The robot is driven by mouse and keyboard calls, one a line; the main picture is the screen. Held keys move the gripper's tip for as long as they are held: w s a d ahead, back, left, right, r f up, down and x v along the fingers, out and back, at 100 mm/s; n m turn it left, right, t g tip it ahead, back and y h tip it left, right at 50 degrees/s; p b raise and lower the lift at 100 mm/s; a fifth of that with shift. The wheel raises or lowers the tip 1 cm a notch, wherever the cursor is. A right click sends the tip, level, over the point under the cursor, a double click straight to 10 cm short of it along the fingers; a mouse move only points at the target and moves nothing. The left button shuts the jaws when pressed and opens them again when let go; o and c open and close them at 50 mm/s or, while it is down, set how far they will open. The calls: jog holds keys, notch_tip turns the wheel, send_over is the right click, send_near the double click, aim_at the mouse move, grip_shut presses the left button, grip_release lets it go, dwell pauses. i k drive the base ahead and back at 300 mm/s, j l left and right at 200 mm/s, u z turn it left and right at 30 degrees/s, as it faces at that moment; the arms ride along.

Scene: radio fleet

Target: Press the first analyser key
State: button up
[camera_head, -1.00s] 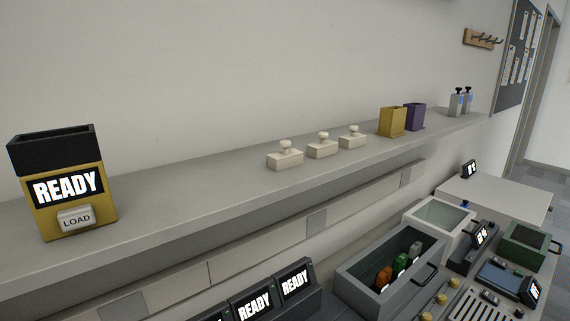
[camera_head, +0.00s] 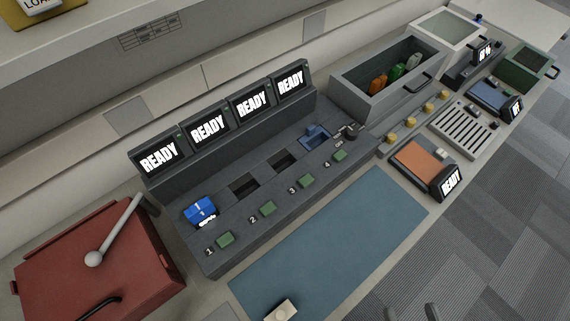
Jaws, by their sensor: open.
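The dark grey analyser (camera_head: 215,262) stands on the bench, with a row of screens reading READY behind its numbered slots. The first analyser key (camera_head: 225,239) is a green button beside the label 1, at the left front. A blue and white block (camera_head: 200,211) sits in the slot behind it. Green keys 2 (camera_head: 267,208) and 3 (camera_head: 307,181) lie further right, with dark empty slots behind them. My gripper (camera_head: 411,313) shows only as two grey fingertips at the bottom edge, apart and empty, well right of the first key.
A red box (camera_head: 95,275) with a grey lever stands left of the analyser. A blue mat (camera_head: 340,240) lies in front, with a cream block (camera_head: 281,311) at its near end. A grey bin (camera_head: 365,95) with coloured items and an orange-topped device (camera_head: 420,160) stand right.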

aim_at(226, 240)
jog(key=u, duration=0.85)
